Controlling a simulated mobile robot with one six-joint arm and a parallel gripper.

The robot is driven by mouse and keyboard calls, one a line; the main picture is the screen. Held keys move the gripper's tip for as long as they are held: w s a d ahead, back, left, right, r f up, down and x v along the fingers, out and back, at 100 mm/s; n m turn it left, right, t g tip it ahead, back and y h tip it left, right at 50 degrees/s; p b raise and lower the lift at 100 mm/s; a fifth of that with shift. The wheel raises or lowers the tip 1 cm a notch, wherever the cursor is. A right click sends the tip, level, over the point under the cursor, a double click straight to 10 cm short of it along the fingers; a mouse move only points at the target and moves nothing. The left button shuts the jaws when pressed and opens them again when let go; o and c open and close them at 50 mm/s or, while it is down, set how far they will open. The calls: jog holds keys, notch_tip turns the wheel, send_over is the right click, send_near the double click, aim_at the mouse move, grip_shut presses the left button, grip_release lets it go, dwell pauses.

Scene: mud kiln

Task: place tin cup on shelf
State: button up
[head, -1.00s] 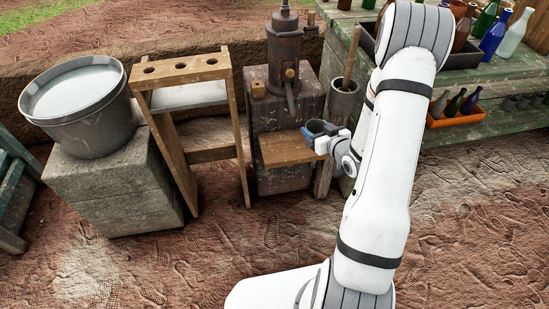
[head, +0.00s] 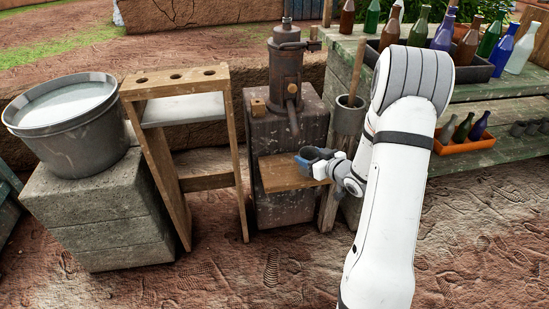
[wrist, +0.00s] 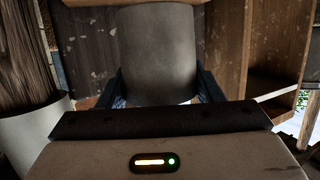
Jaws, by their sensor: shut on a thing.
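My gripper (head: 311,159) is shut on a grey tin cup. In the wrist view the cup (wrist: 158,55) stands between the two dark blue fingers, its plain side toward the camera. In the head view my gripper largely hides the cup. Gripper and cup are above the right part of a small wooden shelf board (head: 280,178) on the front of a dark block, below a rusty metal pump (head: 287,75). I cannot tell whether the cup touches the board.
Left of the block stands a wooden rack (head: 185,85) with holes and a pale ledge. A large grey tub (head: 75,140) sits on a stone block (head: 90,215). Right of the board is a grey cylinder holding a stick (head: 347,122). Bottle shelves (head: 480,110) are on the right.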

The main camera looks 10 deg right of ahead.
jog(key=shift+f+b+x, duration=0.2)
jog(key=shift+b+x, duration=0.55)
jog(key=shift+x, duration=1.45)
jog(key=shift+f+b+x, duration=0.2)
jog(key=shift+b+x, duration=0.5)
jog(key=shift+x, duration=1.5)
jog(key=shift+s, duration=0.1)
jog(key=shift+f, duration=0.3)
jog(key=o, duration=1.1)
jog(key=shift+r, duration=0.1)
jog(key=shift+c, duration=0.2)
